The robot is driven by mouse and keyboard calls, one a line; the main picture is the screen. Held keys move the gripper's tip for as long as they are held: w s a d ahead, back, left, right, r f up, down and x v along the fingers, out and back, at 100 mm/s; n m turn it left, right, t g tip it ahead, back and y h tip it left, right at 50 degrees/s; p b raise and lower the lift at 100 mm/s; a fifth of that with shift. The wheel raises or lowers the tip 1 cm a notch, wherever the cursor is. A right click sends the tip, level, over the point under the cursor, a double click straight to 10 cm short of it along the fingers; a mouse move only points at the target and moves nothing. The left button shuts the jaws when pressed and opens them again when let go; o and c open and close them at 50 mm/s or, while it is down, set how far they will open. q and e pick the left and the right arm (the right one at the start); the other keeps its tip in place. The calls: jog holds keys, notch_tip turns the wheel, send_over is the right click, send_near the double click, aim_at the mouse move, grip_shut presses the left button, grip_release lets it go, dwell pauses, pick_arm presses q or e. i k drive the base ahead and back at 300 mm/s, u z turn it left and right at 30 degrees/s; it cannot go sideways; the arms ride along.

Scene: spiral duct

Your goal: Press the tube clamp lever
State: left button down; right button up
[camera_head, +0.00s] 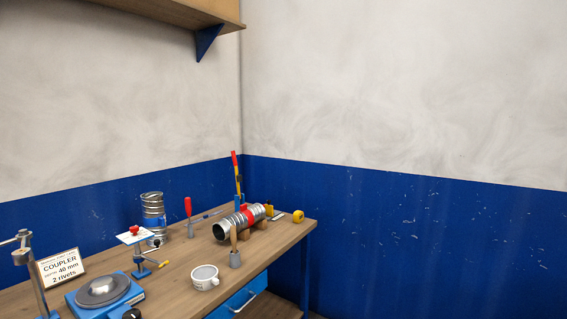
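A ribbed silver duct (222,231) lies on wooden supports on the workbench, with a red band (246,217) around it. Behind it stands a tall upright lever (236,170) with a red top and a yellow lower part. To the left of the duct, a second upright red handle (188,207) stands on a thin metal shaft. I cannot tell for sure which of these is the tube clamp lever. Neither of my grippers is in view.
A shelf (180,10) hangs at upper left. The floor to the right is out of view.

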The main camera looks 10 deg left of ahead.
aim_at(239, 178)
jog(key=z, duration=0.15)
jog(key=k, duration=0.35)
jog(key=u, duration=0.45)
jog(key=i, duration=0.6)
jog(key=u, duration=0.75)
jog(key=i, duration=0.9)
jog(key=z, duration=0.65)
jog(key=i, duration=0.55)
jog(key=z, duration=0.5)
